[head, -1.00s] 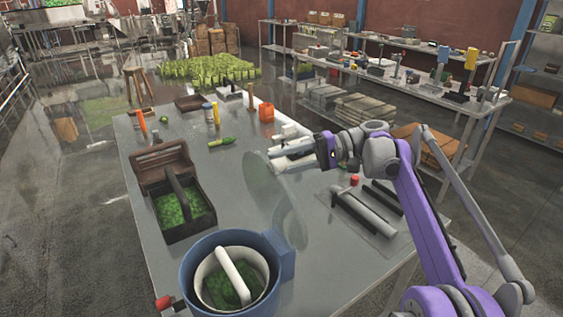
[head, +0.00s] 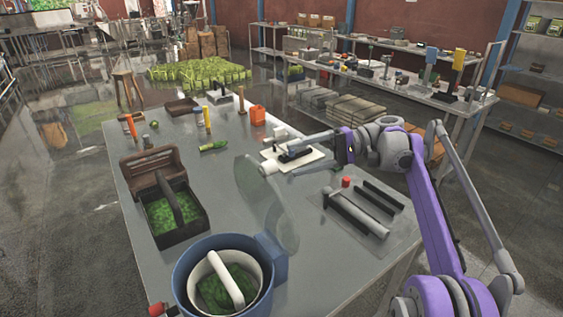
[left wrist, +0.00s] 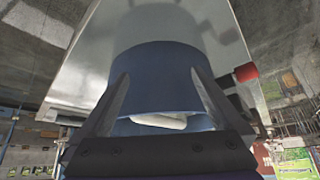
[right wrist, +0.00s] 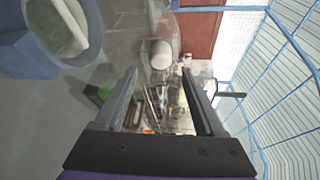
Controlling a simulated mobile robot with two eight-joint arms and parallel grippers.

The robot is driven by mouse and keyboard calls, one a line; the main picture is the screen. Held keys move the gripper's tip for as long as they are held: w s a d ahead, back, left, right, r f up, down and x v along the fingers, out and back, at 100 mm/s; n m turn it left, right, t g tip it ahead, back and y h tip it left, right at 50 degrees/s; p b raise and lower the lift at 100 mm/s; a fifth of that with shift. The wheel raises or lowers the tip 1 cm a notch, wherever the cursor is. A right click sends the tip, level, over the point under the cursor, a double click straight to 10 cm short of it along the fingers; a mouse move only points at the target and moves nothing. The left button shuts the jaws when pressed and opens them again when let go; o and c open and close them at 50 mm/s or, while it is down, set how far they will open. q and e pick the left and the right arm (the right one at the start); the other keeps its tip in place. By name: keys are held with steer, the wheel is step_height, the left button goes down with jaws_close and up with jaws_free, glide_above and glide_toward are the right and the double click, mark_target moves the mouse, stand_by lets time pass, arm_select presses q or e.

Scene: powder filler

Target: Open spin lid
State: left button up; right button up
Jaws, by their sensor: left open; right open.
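The clear round lid (head: 279,222) stands upright on edge beside the blue tub (head: 187,270), tilted open. Its white knob (head: 266,169) faces my right gripper (head: 289,158). The gripper is open and empty, just right of the knob. In the right wrist view the knob (right wrist: 161,54) lies just past the open fingertips (right wrist: 160,74), apparently clear of them. The tub holds a white inner pot (head: 199,282) with a handle and green contents. My left gripper (left wrist: 156,78) is open in the left wrist view, with the tub (left wrist: 155,62) in front; contact cannot be told.
A sealer-like device (head: 355,214) is to the right. The table middle is partly clear.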

steer(key=v, duration=0.4)
